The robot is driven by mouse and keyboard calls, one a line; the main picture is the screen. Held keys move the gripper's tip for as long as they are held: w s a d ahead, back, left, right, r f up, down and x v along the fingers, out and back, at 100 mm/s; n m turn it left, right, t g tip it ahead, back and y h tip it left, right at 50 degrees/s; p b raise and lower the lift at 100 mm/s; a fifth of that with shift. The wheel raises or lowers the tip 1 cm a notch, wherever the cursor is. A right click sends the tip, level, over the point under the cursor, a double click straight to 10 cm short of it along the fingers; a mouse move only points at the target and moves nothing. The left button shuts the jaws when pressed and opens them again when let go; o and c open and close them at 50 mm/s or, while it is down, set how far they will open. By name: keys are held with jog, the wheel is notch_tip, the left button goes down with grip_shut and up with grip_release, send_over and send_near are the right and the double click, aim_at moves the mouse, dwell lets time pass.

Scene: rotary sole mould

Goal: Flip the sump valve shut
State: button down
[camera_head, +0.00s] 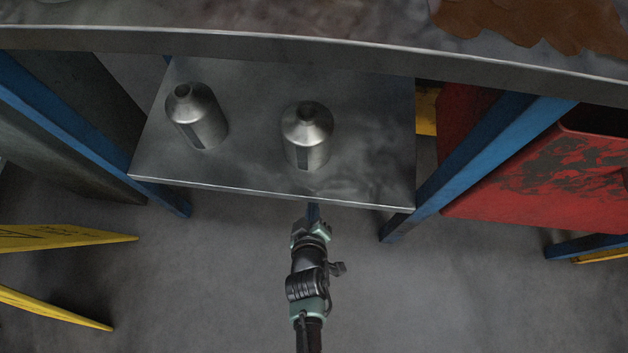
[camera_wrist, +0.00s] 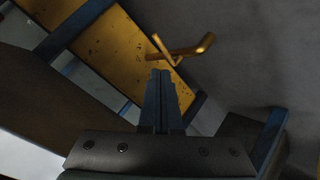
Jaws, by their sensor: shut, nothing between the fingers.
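In the wrist view a brass-coloured lever (camera_wrist: 190,50) with a bent end sticks out beside the edge of a rusty yellow panel (camera_wrist: 108,48). It looks like the sump valve's handle. My gripper (camera_wrist: 160,74) is shut and empty, with its fingertips just below the lever in the picture; I cannot tell whether they touch it. In the head view my gripper (camera_head: 313,212) is at the front edge of the metal shelf, its tips partly hidden by that edge. The valve does not show in the head view.
Two metal bottles (camera_head: 196,115) stand on the grey shelf (camera_head: 370,150). Blue legs (camera_head: 470,150) flank the shelf, and a red bin (camera_head: 560,175) is at right. Yellow bars (camera_head: 60,238) lie at left. The floor (camera_head: 200,280) around my arm is clear.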

jog(key=v, duration=0.2)
jog(key=shift+s+r+p, duration=0.15)
jog(key=shift+s+p, duration=0.1)
jog(key=shift+p, duration=0.15)
dwell(0.3)
